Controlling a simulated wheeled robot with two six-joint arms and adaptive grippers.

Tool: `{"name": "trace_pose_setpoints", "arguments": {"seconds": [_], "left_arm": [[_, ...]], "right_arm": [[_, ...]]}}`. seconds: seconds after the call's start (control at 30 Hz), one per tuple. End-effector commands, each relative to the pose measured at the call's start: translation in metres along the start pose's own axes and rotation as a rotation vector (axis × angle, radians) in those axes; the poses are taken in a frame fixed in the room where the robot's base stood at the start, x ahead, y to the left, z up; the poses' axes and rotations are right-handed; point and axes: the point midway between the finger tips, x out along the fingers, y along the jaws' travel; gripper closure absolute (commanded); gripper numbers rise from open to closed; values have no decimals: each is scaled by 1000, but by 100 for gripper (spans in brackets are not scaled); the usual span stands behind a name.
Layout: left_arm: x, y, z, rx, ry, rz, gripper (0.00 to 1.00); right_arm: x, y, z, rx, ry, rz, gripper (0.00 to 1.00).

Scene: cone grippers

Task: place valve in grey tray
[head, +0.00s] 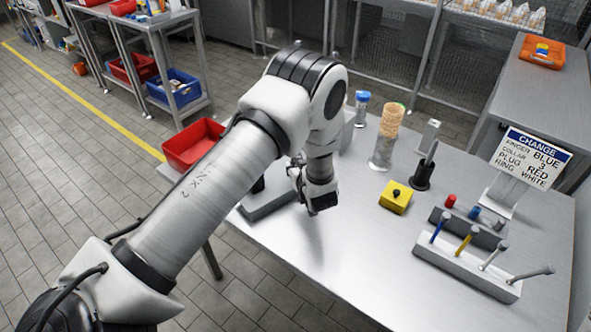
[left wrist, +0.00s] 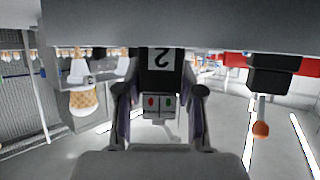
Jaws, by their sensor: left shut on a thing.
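My left gripper (head: 318,204) hangs above the table's left part, pointing down. In the left wrist view its fingers (left wrist: 160,112) are shut on a block, black with an upside-down "2" and a pale face with a red and a green mark; this looks like the valve (left wrist: 160,72). In the head view the valve is hidden by the gripper and wrist. A low grey thing, perhaps the grey tray (head: 266,209), lies left of the gripper, partly covered by my arm. My right gripper is not in view.
A red bin (head: 194,145) is beyond my forearm. On the table (head: 335,262) are stacked cones (head: 392,120), a yellow block (head: 396,196), a black stand (head: 421,176), a tool rack (head: 466,268) and a sign (head: 533,158). The table's front middle is clear.

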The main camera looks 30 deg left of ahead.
Motion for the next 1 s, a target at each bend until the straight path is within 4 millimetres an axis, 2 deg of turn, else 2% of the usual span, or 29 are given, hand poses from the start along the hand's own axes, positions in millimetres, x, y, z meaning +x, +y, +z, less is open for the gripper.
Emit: {"name": "trace_pose_setpoints", "arguments": {"seconds": [0.1, 0.47, 0.5, 0.53, 0.87, 1.0], "left_arm": [[7, 0, 15, -1, 1, -1, 100], [10, 0, 21, -1, 2, 0, 100], [10, 0, 20, -1, 1, 0, 49], [9, 0, 20, -1, 1, 0, 38], [8, 0, 17, -1, 1, 1, 38], [-5, 2, 18, 3, 1, 4, 38]], "right_arm": [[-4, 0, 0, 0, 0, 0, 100], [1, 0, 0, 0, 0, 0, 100], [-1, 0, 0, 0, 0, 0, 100], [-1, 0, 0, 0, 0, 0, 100], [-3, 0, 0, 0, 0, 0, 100], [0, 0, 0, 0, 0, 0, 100]]}}
